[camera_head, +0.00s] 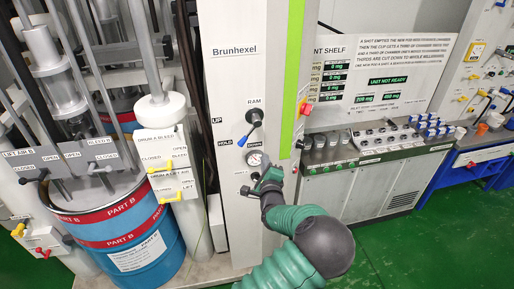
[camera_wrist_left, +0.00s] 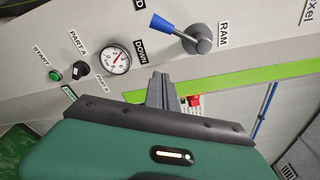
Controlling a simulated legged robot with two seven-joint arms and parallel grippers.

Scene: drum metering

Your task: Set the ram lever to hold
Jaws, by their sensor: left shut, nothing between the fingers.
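The ram lever (camera_head: 254,117) is on the front of the white column, beside the RAM label. Its blue-tipped handle slants down and left, ending between the HOLD label (camera_head: 224,142) and the DOWN label (camera_head: 253,144). I cannot tell exactly which mark it points to. In the left wrist view the lever's blue grip (camera_wrist_left: 162,25) ends just above the DOWN label (camera_wrist_left: 143,49). My left gripper (camera_head: 264,166) is beside the pressure gauge, below the lever and apart from it. Its fingers (camera_wrist_left: 161,88) are closed together and empty. My right gripper is in neither view.
The gauge (camera_head: 254,158) and a dark selector knob (camera_head: 244,190) are below the lever, close to my left gripper. A red button (camera_head: 305,108) is on the column's right side. A blue drum (camera_head: 135,240) stands left, and a counter with cups (camera_head: 330,141) stands right.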

